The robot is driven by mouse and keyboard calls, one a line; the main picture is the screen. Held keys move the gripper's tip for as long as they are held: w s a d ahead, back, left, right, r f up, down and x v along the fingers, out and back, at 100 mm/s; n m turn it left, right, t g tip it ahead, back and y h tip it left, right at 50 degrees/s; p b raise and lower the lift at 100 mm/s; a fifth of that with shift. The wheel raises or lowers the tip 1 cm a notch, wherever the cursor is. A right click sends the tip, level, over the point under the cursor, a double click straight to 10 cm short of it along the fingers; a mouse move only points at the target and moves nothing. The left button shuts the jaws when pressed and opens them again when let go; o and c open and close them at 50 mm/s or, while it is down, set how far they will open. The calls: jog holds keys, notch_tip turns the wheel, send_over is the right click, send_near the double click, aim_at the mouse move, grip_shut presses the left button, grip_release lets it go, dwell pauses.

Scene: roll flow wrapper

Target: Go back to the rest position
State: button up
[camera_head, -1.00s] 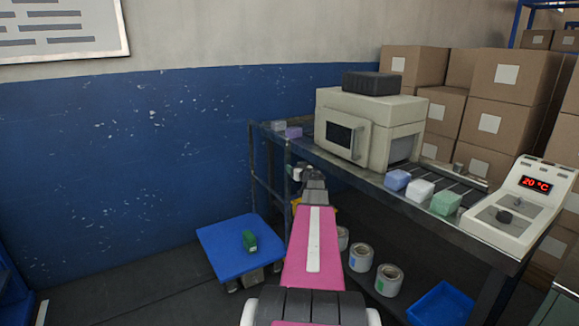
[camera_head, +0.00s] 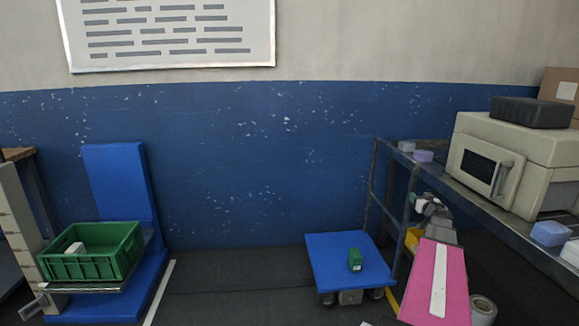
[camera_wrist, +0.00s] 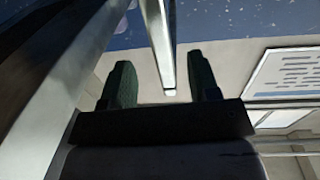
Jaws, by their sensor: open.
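My arm, with its pink link, reaches in at the lower right of the head view. My gripper (camera_head: 428,205) is small there, beside the left end of the metal worktable (camera_head: 515,205), and its fingers are hard to make out. In the wrist view my gripper (camera_wrist: 164,85) shows two dark green fingers spread apart with nothing held. A pale metal bar (camera_wrist: 160,40) appears between the fingertips; how far beyond them it lies I cannot tell.
A blue platform trolley (camera_head: 325,265) carries a green box (camera_head: 355,259), left of my arm. A cream machine (camera_head: 540,150) stands on the worktable. A green crate (camera_head: 110,270) with a white item is at the far left. The floor between is clear.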

jog(key=s+a+f+m+g+h, duration=0.1)
jog(key=s+a+f+g, duration=0.25)
jog(key=a, duration=0.45)
jog(key=s+a+f+m+g+h, duration=0.2)
jog(key=a+f+g, duration=0.15)
jog(key=a, duration=0.45)
jog(key=s+a+f+m+g+h, duration=0.1)
jog(key=s+a+f+g, duration=0.15)
jog(key=a+f, duration=0.4)
jog(key=s+a+f+n+g+y, duration=0.2)
jog(key=s+a+g, duration=0.2)
jog(key=s+a, duration=0.4)
jog(key=s+a+f+n+g+y, duration=0.2)
jog(key=s+a, duration=0.7)
jog(key=a, duration=0.6)
jog(key=shift+s+a+g+y, duration=0.15)
jog(key=shift+s+g+y, duration=0.25)
jog(key=shift+g, duration=0.85)
jog(key=shift+w+f, duration=0.1)
